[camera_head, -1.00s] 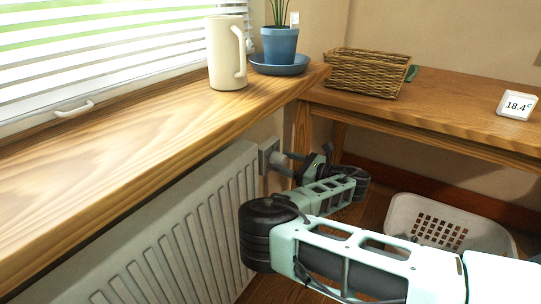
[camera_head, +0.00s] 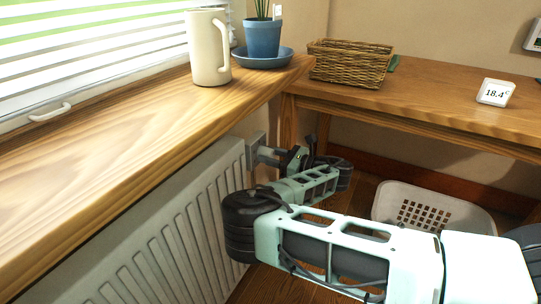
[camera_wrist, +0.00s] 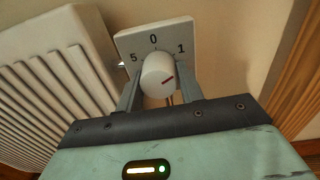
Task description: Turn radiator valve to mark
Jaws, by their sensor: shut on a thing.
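My gripper (camera_wrist: 160,88) is shut on the knob, one finger on each side. In the head view my gripper (camera_head: 268,157) reaches the plate (camera_head: 255,146) at the radiator's far end, and the knob is mostly hidden there.
The ribbed radiator (camera_head: 165,235) runs under the wooden sill (camera_head: 120,130). A cream mug (camera_head: 206,50) and a blue plant pot (camera_head: 262,38) stand on the sill. A wooden table (camera_head: 440,100) holds a wicker basket (camera_head: 350,65) and a display (camera_head: 496,92). A white crate (camera_head: 390,205) is below.

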